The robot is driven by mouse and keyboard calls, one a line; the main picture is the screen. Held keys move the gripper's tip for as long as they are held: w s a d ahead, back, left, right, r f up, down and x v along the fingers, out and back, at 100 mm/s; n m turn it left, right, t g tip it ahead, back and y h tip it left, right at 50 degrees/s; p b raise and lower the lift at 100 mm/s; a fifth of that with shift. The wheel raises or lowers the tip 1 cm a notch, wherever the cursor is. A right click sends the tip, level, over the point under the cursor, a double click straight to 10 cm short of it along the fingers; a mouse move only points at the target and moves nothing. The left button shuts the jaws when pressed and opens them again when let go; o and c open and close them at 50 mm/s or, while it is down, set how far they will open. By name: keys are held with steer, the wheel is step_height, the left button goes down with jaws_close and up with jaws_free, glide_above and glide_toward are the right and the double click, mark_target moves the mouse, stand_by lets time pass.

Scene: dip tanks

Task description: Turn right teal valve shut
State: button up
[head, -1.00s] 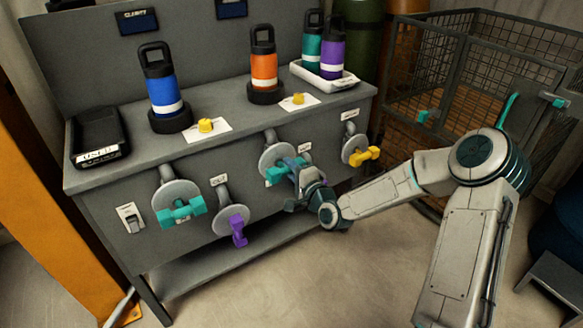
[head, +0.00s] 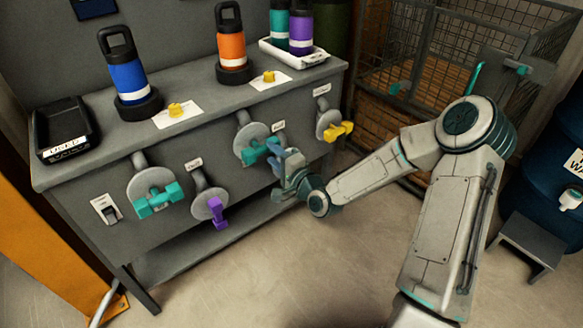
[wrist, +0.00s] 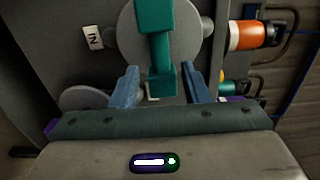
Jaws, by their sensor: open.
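The right teal valve (head: 253,153) has a grey round plate behind its teal handle, on the front of the grey bench. Part of the handle is hidden by my gripper in the head view. My gripper (head: 284,160) is open just in front of it, to the lower right of the plate. In the wrist view the teal handle (wrist: 155,45) runs upright in the picture, its near end between the tips of the two blue fingers of my gripper (wrist: 163,85). Gaps show on both sides; the fingers are not closed on it.
A left teal valve (head: 158,200), a purple valve (head: 213,209) and a yellow valve (head: 338,131) stick out from the same front. Bottles stand on the bench top (head: 205,97). A wire cage (head: 400,75) stands right. Floor before the bench is clear.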

steer(key=p+v, duration=0.1)
steer(key=v, duration=0.8)
steer(key=shift+d, duration=0.15)
steer(key=shift+s, duration=0.1)
